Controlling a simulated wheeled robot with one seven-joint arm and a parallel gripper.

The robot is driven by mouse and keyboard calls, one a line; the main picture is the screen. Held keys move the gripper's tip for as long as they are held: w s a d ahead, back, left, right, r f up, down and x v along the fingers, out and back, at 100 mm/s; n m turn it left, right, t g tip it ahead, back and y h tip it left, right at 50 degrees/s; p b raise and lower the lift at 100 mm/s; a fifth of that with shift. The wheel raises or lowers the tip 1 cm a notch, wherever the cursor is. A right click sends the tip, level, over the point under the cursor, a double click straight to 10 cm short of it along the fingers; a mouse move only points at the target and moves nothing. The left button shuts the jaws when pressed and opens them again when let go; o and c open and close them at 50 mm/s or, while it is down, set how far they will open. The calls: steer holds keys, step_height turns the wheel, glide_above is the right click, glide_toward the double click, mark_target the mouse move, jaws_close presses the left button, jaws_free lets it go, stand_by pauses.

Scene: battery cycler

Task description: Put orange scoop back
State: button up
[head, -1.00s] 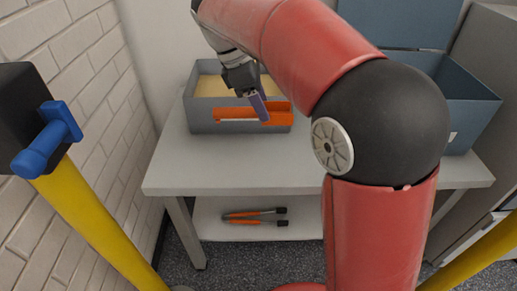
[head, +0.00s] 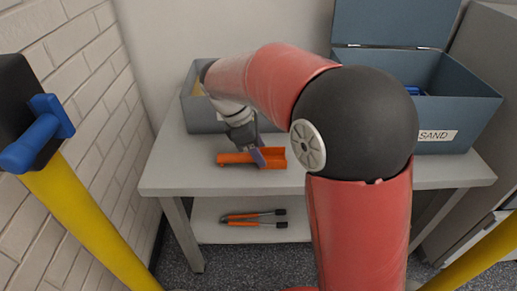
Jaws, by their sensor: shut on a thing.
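The orange scoop (head: 236,158) is low at the front of the table top, with its handle to the left and its open trough to the right. My gripper (head: 258,157) is shut on the scoop near its middle, reaching down from above. I cannot tell whether the scoop touches the table or hangs just above it. A grey bin (head: 196,118) stands behind the scoop, partly hidden by my arm. Some tan content shows at its upper left.
A larger blue-grey box (head: 465,115) labelled SAND stands at the right with its lid up and something blue inside. Orange-handled tongs (head: 252,224) lie on the lower shelf. The table (head: 175,178) is clear at the front left. A brick wall is at the left.

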mark_target(240, 154)
steer(key=o, duration=1.2)
steer(key=shift+f, duration=0.15)
steer(key=p+v, duration=0.2)
steer(key=v, duration=1)
steer(key=s+d+r+m+t+y, duration=0.1)
steer(key=s+d+m+t+y, duration=0.15)
steer(key=s+d+m, duration=0.75)
steer(key=shift+s+d+f+m+t+y, duration=0.3)
steer(key=shift+s+d+f+m+t, duration=0.25)
steer(key=shift+s+d+f+m, duration=0.9)
steer(key=shift+s+d+f+m+t+y, duration=0.45)
steer(key=shift+s+d+m, duration=0.5)
steer(key=shift+s, duration=1.05)
steer(key=shift+s+d+f+m+t+y, duration=0.2)
steer(key=shift+s+d+f+m+t, duration=0.65)
steer(key=shift+s+m, duration=0.75)
steer(key=shift+s+d+f, duration=0.1)
steer(key=shift+s+f, duration=0.05)
